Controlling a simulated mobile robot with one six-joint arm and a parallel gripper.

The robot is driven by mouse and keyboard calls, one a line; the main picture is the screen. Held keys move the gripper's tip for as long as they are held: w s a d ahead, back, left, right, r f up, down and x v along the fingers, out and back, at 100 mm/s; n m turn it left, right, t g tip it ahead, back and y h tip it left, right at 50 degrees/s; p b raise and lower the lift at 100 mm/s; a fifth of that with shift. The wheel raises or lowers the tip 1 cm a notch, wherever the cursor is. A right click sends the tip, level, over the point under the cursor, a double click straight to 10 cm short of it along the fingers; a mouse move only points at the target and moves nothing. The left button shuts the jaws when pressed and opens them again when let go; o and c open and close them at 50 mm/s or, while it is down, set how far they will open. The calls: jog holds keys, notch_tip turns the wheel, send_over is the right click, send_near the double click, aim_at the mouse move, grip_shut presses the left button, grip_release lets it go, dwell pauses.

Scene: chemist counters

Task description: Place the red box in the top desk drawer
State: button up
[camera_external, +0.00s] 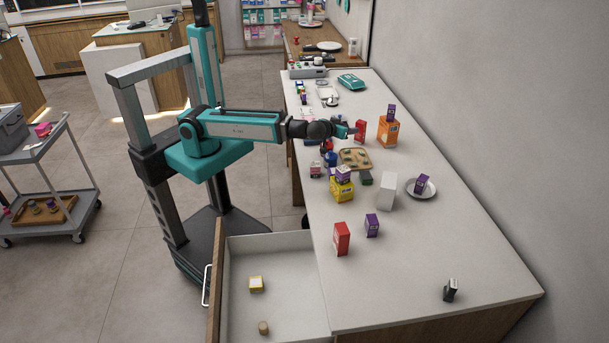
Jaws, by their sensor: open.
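My gripper (347,131) is open over the middle of the counter, its tips pointing right. One red box (361,131) stands upright just past the tips; whether any part of it is between the fingers is too small to tell. Another red box (342,239) stands upright near the counter's left edge, well away from my gripper. The desk drawer (293,279) at the lower left is pulled open.
A tray (350,155), yellow box (342,191), white box (387,192) and plate (430,189) crowd mid-counter. The front right of the counter (400,290) is mostly clear.

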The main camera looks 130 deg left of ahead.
jog(key=shift+d, duration=0.1)
dwell(0.7)
notch_tip(320, 180, up, 10)
jog(key=r+n+h+p, duration=0.1)
jog(key=n+h+p, duration=0.6)
jog(key=n+h, duration=0.9)
send_over(362, 121)
jog(key=n+y, duration=0.2)
jog(key=f, duration=0.4)
jog(key=shift+d+f, duration=0.25)
jog(key=shift+f, duration=0.5)
jog(key=shift+f, duration=0.1)
jog(key=shift+f+p, duration=0.95)
jog(key=shift+f, duration=3.25)
